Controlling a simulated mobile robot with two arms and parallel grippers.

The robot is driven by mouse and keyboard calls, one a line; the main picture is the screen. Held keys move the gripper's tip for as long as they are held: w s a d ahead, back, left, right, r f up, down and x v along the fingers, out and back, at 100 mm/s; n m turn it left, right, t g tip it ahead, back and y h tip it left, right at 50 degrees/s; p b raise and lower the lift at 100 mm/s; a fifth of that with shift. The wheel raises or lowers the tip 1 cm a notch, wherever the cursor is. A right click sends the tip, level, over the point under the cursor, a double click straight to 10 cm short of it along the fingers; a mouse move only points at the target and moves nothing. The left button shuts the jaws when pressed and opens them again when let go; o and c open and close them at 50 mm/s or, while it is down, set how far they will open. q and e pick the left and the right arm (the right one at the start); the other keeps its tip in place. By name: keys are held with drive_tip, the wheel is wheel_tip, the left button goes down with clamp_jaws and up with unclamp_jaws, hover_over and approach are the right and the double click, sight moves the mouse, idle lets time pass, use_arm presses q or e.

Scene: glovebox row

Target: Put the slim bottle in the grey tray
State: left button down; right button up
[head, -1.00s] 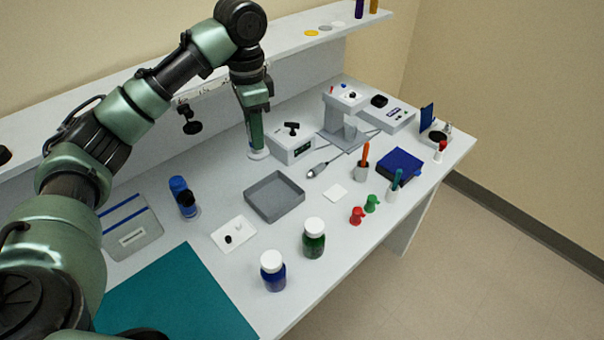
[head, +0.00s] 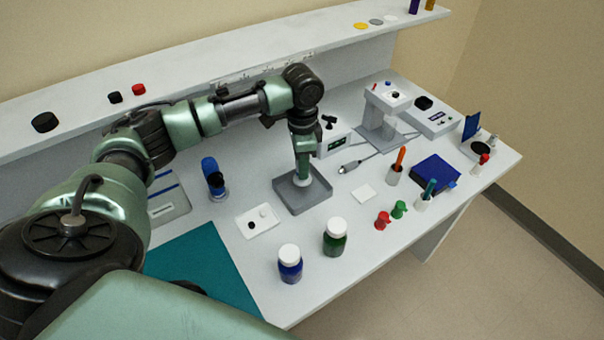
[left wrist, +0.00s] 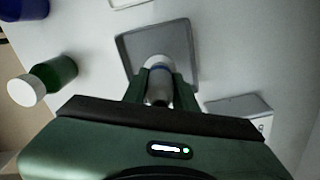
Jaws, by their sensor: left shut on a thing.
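The grey tray (head: 309,206) sits on the white bench in the head view. It also shows in the left wrist view (left wrist: 183,40). My left gripper (head: 303,172) points down over the tray. In the left wrist view (left wrist: 159,82) its fingers are shut on the slim bottle (left wrist: 158,88), which is pale with a blue band. The bottle's pale lower end (head: 302,183) shows below the fingers in the head view, within the tray's outline. I cannot tell whether it touches the tray floor. My right gripper is not in view.
A blue-bodied bottle (head: 290,268) and a green bottle (head: 335,240), both white-capped, stand in front of the tray. A white plate (head: 258,222) lies to its left, and a small white square (head: 363,192) to its right.

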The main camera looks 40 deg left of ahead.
use_arm(q)
wheel_tip(320, 180, down, 4)
drive_tip(key=shift+f+p, duration=0.25)
drive_tip(key=shift+p, duration=0.05)
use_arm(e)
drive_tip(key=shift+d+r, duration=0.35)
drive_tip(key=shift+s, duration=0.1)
use_arm(q)
drive_tip(key=shift+f, duration=0.1)
drive_tip(key=c, duration=1.1)
unclamp_jaws()
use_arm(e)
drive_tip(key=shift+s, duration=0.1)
use_arm(q)
wheel_tip(320, 180, up, 11)
drive_tip(key=shift+r+b, duration=0.1)
drive_tip(key=shift+b, duration=1)
drive_tip(key=shift+r, duration=0.55)
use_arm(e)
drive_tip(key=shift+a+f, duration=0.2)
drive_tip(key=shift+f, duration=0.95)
